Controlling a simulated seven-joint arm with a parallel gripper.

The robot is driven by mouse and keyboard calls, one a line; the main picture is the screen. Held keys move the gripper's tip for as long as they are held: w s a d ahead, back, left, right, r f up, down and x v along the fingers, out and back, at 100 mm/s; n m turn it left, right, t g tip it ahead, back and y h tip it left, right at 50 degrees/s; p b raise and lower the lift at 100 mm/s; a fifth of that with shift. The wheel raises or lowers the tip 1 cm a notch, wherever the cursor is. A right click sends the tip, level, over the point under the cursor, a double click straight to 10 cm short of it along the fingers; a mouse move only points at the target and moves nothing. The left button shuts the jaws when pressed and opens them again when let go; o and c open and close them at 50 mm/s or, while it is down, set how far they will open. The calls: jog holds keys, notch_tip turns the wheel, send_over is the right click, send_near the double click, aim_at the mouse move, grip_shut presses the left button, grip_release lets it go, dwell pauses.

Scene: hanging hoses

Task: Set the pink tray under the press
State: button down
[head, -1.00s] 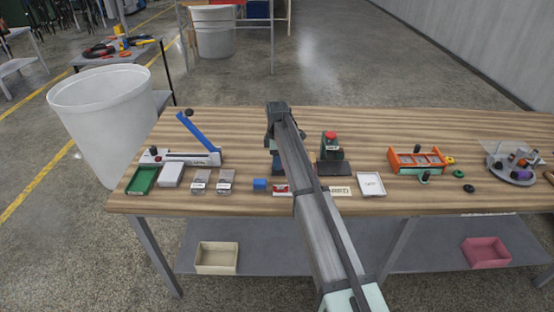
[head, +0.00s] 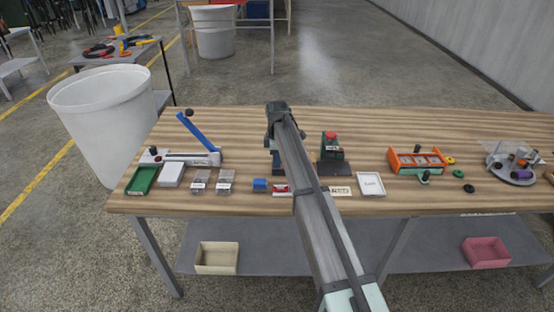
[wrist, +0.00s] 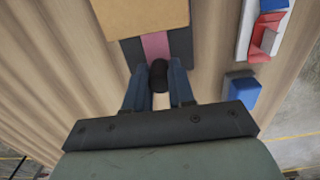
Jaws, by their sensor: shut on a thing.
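In the wrist view, the two blue fingers of my gripper (wrist: 158,66) are shut on a black knob (wrist: 159,77). Just beyond the knob, a pink strip (wrist: 155,46), apparently the pink tray, lies along a dark grey base (wrist: 181,42). A tan block (wrist: 142,14) covers the strip's far end; it may be the press, but I cannot tell. In the head view, my gripper (head: 277,163) is low over the middle of the table, and my arm hides the knob, strip and tan block.
A blue block (head: 260,185) and a red-and-white item (head: 281,189) lie close by. A dark green device with a red button (head: 331,150) stands right of my arm. A blue-levered device (head: 198,138) stands left, an orange rack (head: 403,158) right. A pink bin (head: 486,252) sits on the lower shelf.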

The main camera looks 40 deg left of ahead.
jog(key=shift+w+d, duration=0.1)
jog(key=w+d, duration=0.5)
jog(key=shift+w+d, duration=0.35)
jog(key=c, duration=1)
grip_release()
jog(key=shift+o, duration=0.2)
jog(key=shift+r, duration=0.1)
notch_tip(320, 180, up, 14)
jog(key=shift+f, duration=0.2)
